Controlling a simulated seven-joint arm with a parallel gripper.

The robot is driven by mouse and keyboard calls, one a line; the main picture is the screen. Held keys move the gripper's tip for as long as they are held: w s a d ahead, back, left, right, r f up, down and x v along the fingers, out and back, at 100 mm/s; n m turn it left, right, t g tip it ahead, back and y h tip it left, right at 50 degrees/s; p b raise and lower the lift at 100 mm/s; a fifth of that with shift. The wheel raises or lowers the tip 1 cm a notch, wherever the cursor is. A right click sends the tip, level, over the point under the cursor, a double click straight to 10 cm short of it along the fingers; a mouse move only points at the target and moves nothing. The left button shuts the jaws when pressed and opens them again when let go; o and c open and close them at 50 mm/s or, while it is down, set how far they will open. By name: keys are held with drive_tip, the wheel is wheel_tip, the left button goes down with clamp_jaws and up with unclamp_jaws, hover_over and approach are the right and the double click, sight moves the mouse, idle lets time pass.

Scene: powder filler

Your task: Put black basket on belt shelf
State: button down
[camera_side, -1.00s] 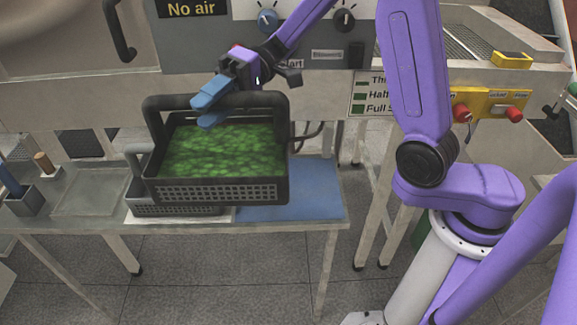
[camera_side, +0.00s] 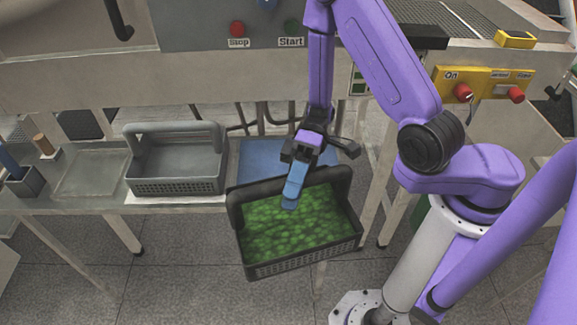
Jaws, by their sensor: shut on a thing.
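The black basket (camera_side: 303,262) is full of green contents and hangs in the air, slightly tilted, in front of the low table's right end. The fingers partly hide the handle and the contents. I cannot tell for sure which surface is the belt shelf; a machine with a mesh belt top (camera_side: 425,14) shows at the upper right.
A grey empty basket (camera_side: 176,185) stands on the low table (camera_side: 90,205) beside a blue mat (camera_side: 262,160). A yellow panel with red knobs (camera_side: 483,83) is on the machine front at right. Stop and Start buttons (camera_side: 237,28) are above. Open floor lies below the held basket.

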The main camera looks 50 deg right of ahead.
drive_tip(key=s+d+m+t+h, duration=0.1)
drive_tip(key=d+m+t, duration=1.1)
drive_tip(key=d+t, duration=0.5)
drive_tip(key=w+f, duration=0.1)
drive_tip(key=w, duration=0.8)
drive_tip(key=w+a+f, duration=0.1)
drive_tip(key=w+f, duration=0.1)
drive_tip(key=w, duration=0.6)
drive_tip(key=shift+w+a+f+g, duration=0.25)
drive_tip(key=shift+w+a+g, duration=0.05)
drive_tip(key=shift+w, duration=0.1)
drive_tip(key=shift+f, duration=0.15)
drive_tip(key=c, duration=0.8)
unclamp_jaws()
